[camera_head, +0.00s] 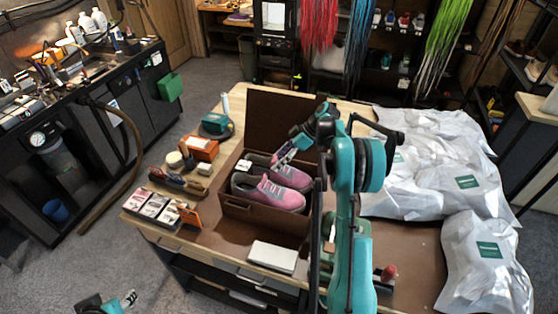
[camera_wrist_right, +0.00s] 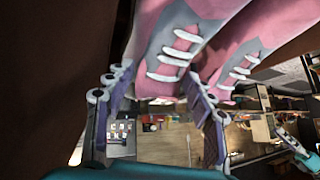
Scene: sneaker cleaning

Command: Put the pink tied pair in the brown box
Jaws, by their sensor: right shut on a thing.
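The pink tied pair (camera_head: 268,193), pink and grey sneakers side by side, lies within the outline of the brown box (camera_head: 257,214). Whether the soles touch the box floor is hidden. The box's lid (camera_head: 286,118) stands open at the back. My right gripper (camera_head: 284,160) reaches in from the right and is shut on the pair at its upper side. In the right wrist view the pink uppers with white laces (camera_wrist_right: 180,55) fill the top, just beyond the fingers (camera_wrist_right: 158,100). My left gripper (camera_head: 127,299) is at the bottom left, away from the table; its jaw opening is unclear.
An orange caddy (camera_head: 200,149), brushes (camera_head: 180,180) and small cartons (camera_head: 159,207) stand left of the box. A white box (camera_head: 273,257) lies in front. White bags (camera_head: 430,160) cover the table's right side. A red-topped item (camera_head: 389,272) stands near my right arm.

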